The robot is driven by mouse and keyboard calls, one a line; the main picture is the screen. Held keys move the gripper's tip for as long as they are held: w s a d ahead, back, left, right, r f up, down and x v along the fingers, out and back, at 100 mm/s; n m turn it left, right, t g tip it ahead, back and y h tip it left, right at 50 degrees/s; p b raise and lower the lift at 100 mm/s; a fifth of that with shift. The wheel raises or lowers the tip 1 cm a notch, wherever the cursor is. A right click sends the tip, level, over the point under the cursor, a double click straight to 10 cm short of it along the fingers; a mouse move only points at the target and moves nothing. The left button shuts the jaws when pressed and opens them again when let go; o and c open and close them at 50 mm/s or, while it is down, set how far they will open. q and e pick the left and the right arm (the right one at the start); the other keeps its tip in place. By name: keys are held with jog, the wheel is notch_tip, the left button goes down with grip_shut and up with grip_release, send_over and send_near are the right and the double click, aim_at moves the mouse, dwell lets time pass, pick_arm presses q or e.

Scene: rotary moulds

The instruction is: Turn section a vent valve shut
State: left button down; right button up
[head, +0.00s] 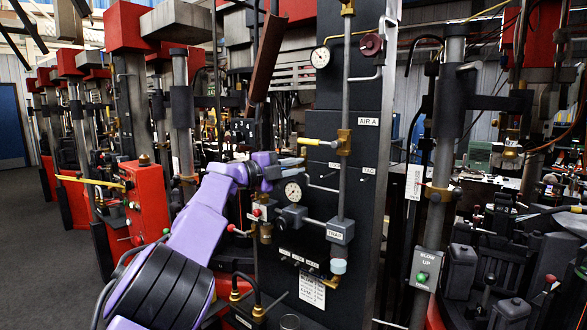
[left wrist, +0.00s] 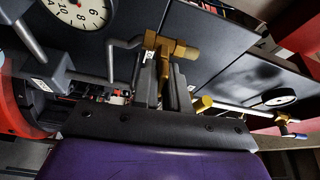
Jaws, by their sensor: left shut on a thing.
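My left gripper (head: 286,164) reaches in from the left on its purple arm, just above a white pressure gauge (head: 293,191) on the dark column. In the left wrist view, its two dark fingers (left wrist: 166,88) are shut on the stem of a brass valve (left wrist: 172,48). The valve's body shows just beyond the fingertips. In the head view the fingers mostly hide this valve, and no label for it can be read. My right gripper is not in view.
A grey pipe (head: 343,190) runs down the column face to a labelled grey block (head: 340,230). Another gauge (head: 321,57) is higher up. A red box (head: 146,199) stands at left. Grey floor (head: 30,240) is open at far left. A green-button box (head: 426,269) is at right.

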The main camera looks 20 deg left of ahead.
pick_arm(q)
jog(key=shift+f+m+g, duration=0.1)
jog(key=shift+m+g, duration=0.4)
jog(key=shift+m, duration=0.5)
jog(key=shift+y, duration=0.3)
jog(key=c, duration=1.2)
grip_release()
jog(key=shift+c, duration=0.2)
